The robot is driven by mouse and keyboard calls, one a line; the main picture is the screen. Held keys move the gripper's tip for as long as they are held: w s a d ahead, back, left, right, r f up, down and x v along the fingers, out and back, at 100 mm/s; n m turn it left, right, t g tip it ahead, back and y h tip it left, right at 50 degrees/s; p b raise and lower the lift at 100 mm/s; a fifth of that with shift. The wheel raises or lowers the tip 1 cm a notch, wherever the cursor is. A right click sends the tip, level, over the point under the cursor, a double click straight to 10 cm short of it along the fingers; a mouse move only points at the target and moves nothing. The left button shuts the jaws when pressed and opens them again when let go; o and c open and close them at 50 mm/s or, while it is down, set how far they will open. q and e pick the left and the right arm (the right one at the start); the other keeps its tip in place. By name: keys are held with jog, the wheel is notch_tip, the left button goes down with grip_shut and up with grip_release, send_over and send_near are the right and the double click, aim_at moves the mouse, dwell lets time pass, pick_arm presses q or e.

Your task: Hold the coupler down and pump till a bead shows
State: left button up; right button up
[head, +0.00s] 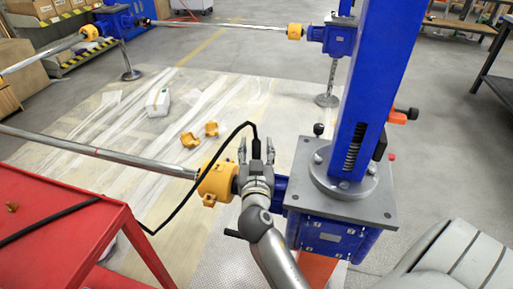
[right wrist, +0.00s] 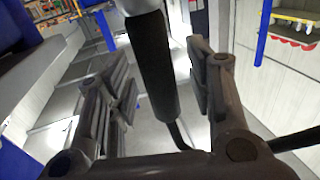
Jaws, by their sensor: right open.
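My right gripper (head: 256,152) is beside the blue screw jack (head: 332,236), its fingers pointing up around the black coupler (head: 256,146). In the right wrist view, the coupler (right wrist: 152,70) stands between the two fingers of the gripper (right wrist: 160,85). The fingers are open, with a gap on each side of it. A pale fitting (right wrist: 138,5) shows at the coupler's end. A black hose (head: 190,192) runs from the coupler down to the left. No bead can be made out. No pump handle can be made out. My left gripper is not in view.
A red table (head: 75,215) at lower left carries a dark hose or bar. A yellow coupling guard (head: 216,182) on a shaft sits just left of my gripper. Loose yellow covers (head: 190,140) and a white container (head: 158,102) lie on the floor sheet. A blue column rises at right.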

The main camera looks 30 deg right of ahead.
jog(key=shift+r, duration=0.1)
grip_shut()
dwell(0.3)
dwell(0.8)
